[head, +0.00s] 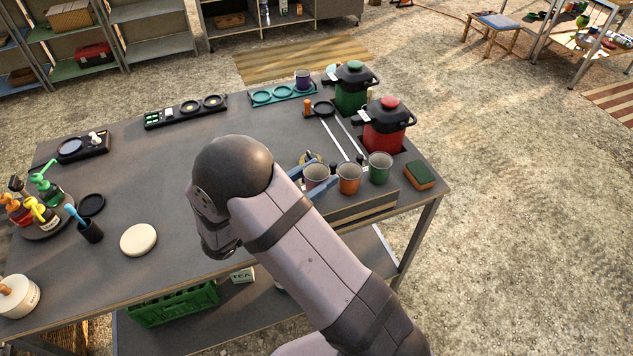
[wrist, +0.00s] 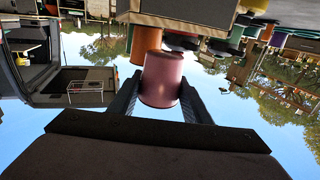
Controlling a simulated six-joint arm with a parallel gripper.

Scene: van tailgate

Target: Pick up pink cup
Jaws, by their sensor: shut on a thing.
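The pink cup (head: 316,181) stands upright in a row at the right front of the dark table, to the left of an orange cup (head: 349,179) and a green cup (head: 379,169). My gripper (head: 314,171) has its blue fingers on either side of the pink cup and is shut on it. In the wrist view, which is upside down, the pink cup (wrist: 162,82) sits between the two dark fingers (wrist: 160,92), with the orange cup (wrist: 146,42) right behind it. I cannot tell whether the pink cup is clear of its support.
A red jug (head: 384,132) and a green jug (head: 351,92) stand behind the cups. A sponge (head: 419,176) lies to their right. The table's middle left is mostly clear.

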